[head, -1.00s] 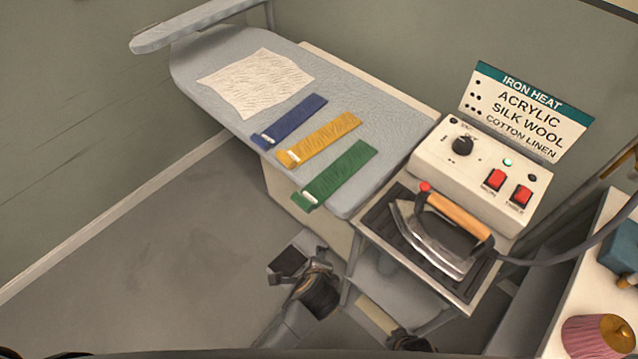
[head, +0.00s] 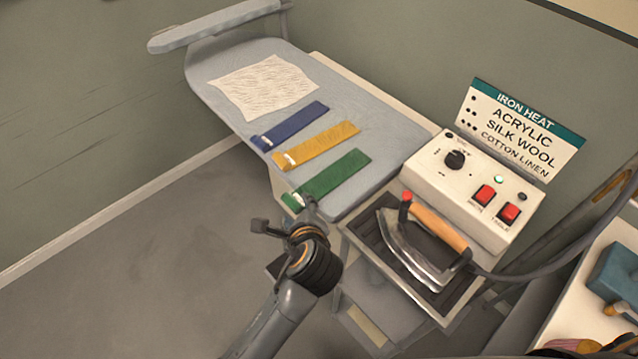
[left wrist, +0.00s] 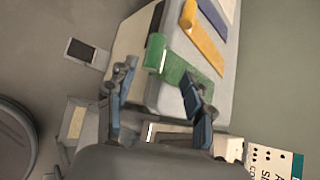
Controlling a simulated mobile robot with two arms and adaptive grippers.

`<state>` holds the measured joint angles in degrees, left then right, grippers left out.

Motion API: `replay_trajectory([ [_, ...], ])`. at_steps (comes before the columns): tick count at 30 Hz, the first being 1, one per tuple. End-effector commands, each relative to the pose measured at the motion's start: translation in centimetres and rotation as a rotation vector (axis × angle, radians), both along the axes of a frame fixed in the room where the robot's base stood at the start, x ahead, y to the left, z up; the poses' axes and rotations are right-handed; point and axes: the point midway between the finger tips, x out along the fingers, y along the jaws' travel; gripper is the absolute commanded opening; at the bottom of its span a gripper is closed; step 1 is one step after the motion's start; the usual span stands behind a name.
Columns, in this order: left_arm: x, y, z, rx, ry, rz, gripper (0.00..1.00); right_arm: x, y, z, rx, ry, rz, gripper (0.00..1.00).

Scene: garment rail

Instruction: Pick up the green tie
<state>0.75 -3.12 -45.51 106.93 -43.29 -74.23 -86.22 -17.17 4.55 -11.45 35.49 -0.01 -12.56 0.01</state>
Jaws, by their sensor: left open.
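The green tie (head: 335,176) lies flat on the grey ironing board (head: 400,140), nearest the iron, with a pale band near its left end at the board's front edge. My left gripper (head: 284,214) is open and empty at that edge, close to the tie's banded end. In the left wrist view the green tie (left wrist: 178,70) lies just beyond and between the two spread fingers of the left gripper (left wrist: 160,96). No contact with the tie is clear. My right gripper is not seen.
A yellow tie (head: 318,144), a blue tie (head: 292,126) and a white cloth (head: 262,86) lie on the board. An iron (head: 415,245) rests on a dark tray right of the tie, below a control box (head: 475,190). The floor at the left is clear.

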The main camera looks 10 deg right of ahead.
Motion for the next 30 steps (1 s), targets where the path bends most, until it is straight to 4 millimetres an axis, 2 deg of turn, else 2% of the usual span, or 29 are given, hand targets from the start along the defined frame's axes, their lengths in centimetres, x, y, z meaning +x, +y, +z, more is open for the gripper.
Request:
replay_trajectory([
  [5,0.9,0.3,-0.8,0.002,0.002,0.001,0.52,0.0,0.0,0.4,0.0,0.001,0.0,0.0],
  [14,3.8,1.0,-3.5,0.0,0.001,0.0,0.52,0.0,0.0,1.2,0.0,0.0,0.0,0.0],
  [22,4.1,1.0,-3.8,-0.002,0.001,-0.001,0.52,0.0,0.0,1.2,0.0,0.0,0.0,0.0],
  [23,4.1,1.0,-3.8,-0.001,0.002,0.0,0.5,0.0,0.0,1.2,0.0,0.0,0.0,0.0],
  [30,4.0,1.0,-3.8,-0.001,0.002,0.0,0.01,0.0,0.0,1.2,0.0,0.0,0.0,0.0],
])
